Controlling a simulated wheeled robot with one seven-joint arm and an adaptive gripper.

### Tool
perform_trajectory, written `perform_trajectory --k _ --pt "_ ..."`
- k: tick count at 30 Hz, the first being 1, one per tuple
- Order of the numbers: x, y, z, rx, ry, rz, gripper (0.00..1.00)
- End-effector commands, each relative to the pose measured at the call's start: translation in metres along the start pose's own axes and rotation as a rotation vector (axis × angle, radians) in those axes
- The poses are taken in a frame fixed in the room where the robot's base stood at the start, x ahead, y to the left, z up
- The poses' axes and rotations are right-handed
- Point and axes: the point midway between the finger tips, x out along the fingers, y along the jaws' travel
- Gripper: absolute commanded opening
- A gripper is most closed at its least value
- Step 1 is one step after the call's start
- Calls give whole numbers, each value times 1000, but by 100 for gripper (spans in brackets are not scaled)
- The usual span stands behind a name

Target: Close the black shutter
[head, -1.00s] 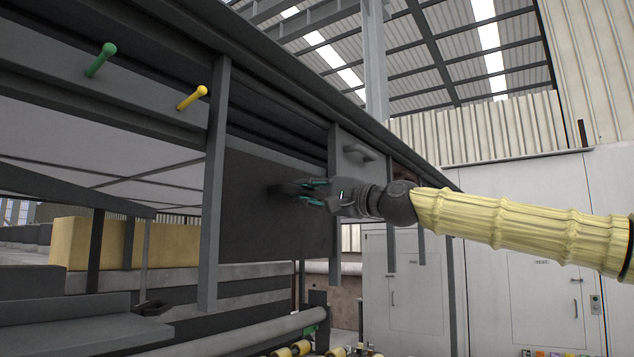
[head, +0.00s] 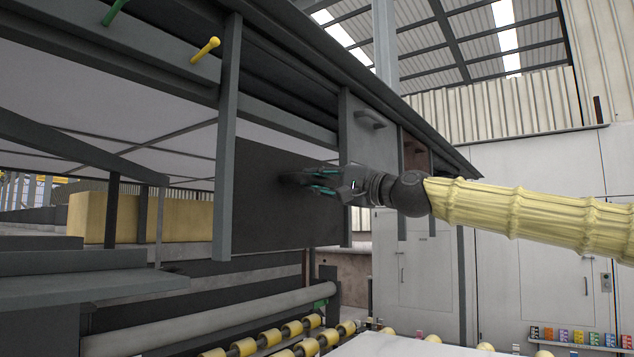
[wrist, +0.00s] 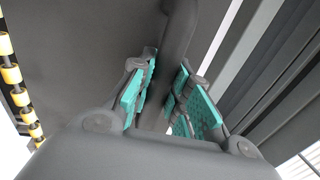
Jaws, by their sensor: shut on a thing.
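The black shutter (head: 262,215) is a flat dark panel between two grey upright posts in the head view. My gripper (head: 308,181) reaches in from the right and is shut on this handle. In the wrist view, the teal-padded fingers (wrist: 163,95) lie on both sides of the dark handle bar (wrist: 178,38), with the shutter face (wrist: 85,50) behind. The fingertips are partly hidden by the handle.
A yellow peg (head: 205,50) and a green peg (head: 114,12) stick out of the beam at upper left. A grey panel with a handle (head: 368,135) is right of the shutter. Yellow rollers (head: 270,337) and a pale slab (head: 410,345) lie below.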

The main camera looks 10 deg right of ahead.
Motion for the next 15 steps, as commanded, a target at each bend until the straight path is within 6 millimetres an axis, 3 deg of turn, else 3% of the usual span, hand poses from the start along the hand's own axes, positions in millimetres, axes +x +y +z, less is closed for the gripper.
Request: perform_trajectory --k 1,4,15 --pt "1 10 1 2 -6 14 24" --pt "1 10 2 2 -6 14 41" --pt "-2 6 0 1 -3 8 41"
